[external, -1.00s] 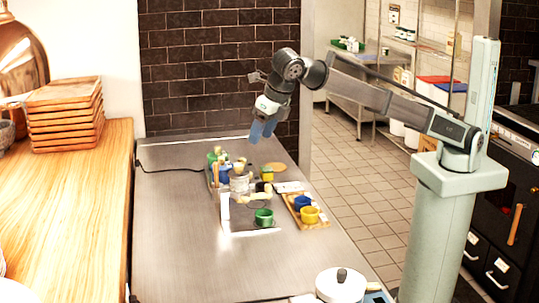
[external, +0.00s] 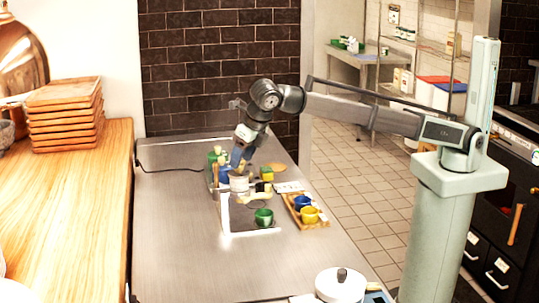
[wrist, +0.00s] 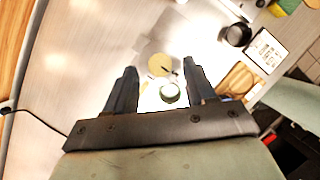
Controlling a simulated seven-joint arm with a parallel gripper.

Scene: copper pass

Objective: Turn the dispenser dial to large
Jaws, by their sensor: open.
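My gripper (external: 238,158) points down at the cluster on the steel counter, close above a pale round container (external: 239,183). In the wrist view my gripper (wrist: 162,88) has its two dark fingers apart with nothing held between them. Beyond the fingertips lie a pale yellow disc (wrist: 160,65) with a small dark pointer-like mark, and a green-rimmed round piece (wrist: 170,93). I cannot tell for sure which part is the dispenser dial, nor read its setting. A white upright stand (external: 225,212) is beside a green cup (external: 264,217).
A wooden tray (external: 318,223) with a blue cup (external: 301,202) and yellow cup (external: 309,214) stands right of the cluster. The counter's left part (external: 175,230) is clear. Stacked wooden trays (external: 68,115) are far left.

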